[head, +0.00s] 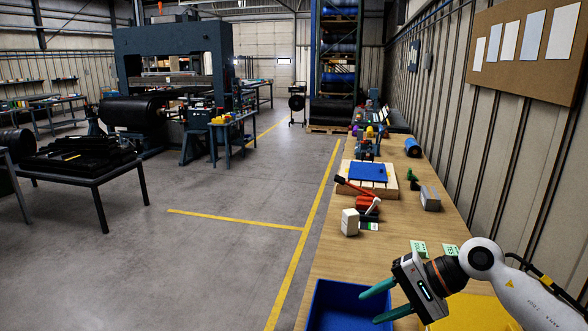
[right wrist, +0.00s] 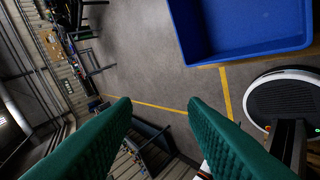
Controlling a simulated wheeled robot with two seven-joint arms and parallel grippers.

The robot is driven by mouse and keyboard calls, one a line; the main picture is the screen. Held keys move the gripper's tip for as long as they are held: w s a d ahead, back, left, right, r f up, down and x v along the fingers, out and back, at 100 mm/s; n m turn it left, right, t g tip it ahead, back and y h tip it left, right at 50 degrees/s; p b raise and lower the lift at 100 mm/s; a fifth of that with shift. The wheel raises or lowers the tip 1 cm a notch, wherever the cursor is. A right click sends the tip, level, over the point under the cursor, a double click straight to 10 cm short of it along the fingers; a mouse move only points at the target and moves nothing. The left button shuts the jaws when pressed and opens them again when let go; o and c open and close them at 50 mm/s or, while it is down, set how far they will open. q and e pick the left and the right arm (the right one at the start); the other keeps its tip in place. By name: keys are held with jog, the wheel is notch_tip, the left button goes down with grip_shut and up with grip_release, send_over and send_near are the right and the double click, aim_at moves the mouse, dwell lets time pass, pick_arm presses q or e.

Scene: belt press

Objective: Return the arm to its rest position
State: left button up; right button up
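My right arm (head: 495,270) comes in from the lower right of the head view and reaches over the near end of the wooden bench. Its right gripper (head: 370,306) points left, with its two teal fingers apart and nothing between them. The fingertips are over or beside the blue bin (head: 322,317); the height between them is hard to tell. In the right wrist view the fingers of the right gripper (right wrist: 160,103) are also spread and empty. My left arm and gripper do not show.
The blue bin also shows in the right wrist view (right wrist: 257,50). Farther along the bench (head: 390,262) are a white box (head: 350,222), a grey block (head: 430,198) and a blue sheet on a wooden board. The wall stands close on the right.

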jog(key=s+a+r+m+t+y, duration=0.2)
jog(key=a+r+m+t+y, duration=0.4)
jog(key=a+m+y, duration=0.5)
jog(key=d+f+m+t+h, duration=0.3)
jog(key=d+m+t+h, duration=0.4)
jog(key=m, duration=0.9)
jog(key=d+f+m+t+h, duration=0.4)
jog(key=m+h, duration=0.6)
jog(key=m, duration=0.7)
jog(key=s+d+f+m+g+h, duration=0.5)
jog(key=f+m, duration=0.5)
jog(key=s+f+m+g+y, duration=0.1)
jog(key=s+f+m+g, duration=0.45)
jog(key=s, duration=0.45)
jog(key=s+f+m+g, duration=0.4)
jog(key=s+f+g, duration=0.15)
jog(key=s, duration=0.45)
notch_tip(320, 180, down, 34)
jog(key=s+b, duration=0.2)
jog(key=b, duration=0.4)
jog(key=s+d+f+g+b, duration=0.2)
jog(key=s+f+b, duration=0.2)
jog(key=s+f, duration=1.2)
notch_tip(320, 180, down, 3)
jog(key=shift+d+f, duration=0.1)
jog(key=shift+d, duration=0.3)
